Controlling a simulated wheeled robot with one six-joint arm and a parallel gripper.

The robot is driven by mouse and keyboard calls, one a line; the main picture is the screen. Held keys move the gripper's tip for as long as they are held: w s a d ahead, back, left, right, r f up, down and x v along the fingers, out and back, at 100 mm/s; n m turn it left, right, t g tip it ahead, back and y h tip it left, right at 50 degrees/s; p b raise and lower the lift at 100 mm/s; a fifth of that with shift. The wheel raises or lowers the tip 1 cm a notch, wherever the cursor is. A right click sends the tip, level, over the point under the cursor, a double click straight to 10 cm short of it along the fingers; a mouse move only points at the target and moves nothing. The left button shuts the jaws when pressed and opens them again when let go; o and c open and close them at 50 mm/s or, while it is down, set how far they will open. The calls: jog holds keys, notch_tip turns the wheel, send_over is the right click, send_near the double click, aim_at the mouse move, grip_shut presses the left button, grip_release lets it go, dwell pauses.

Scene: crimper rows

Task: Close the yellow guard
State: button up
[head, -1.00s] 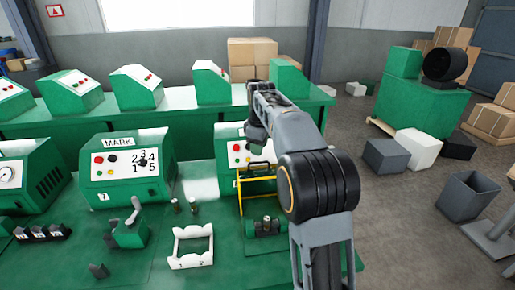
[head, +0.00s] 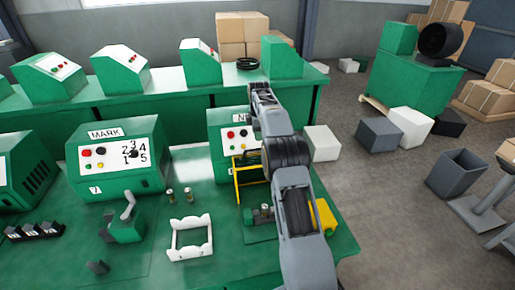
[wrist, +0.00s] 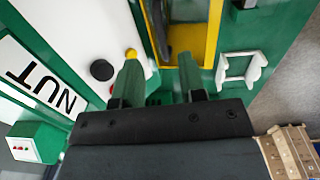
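The yellow guard (head: 236,182) is a frame of thin yellow bars with a black handle. It stands in front of the green NUT machine (head: 222,153), partly hidden by my arm in the head view. In the wrist view the yellow guard (wrist: 211,32) shows at the top, beyond my fingertips, with a dark bar beside it. My gripper (wrist: 158,75) has its two green fingers apart, with no guard bar visibly held between them. In the head view my gripper is over the machine's right part and its fingertips are hard to make out.
The green MARK machine (head: 115,158) stands to the left. A white numbered holder (head: 189,239) and a small green press (head: 126,226) are on the front bench. A yellow block (head: 323,217) is partly behind my arm. Grey and white boxes lie on the floor to the right.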

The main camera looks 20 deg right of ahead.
notch_tip(320, 180, down, 7)
jog(key=shift+w+f+p, duration=0.15)
jog(key=shift+f+p, duration=0.05)
jog(key=shift+p, duration=0.2)
grip_shut()
dwell(0.4)
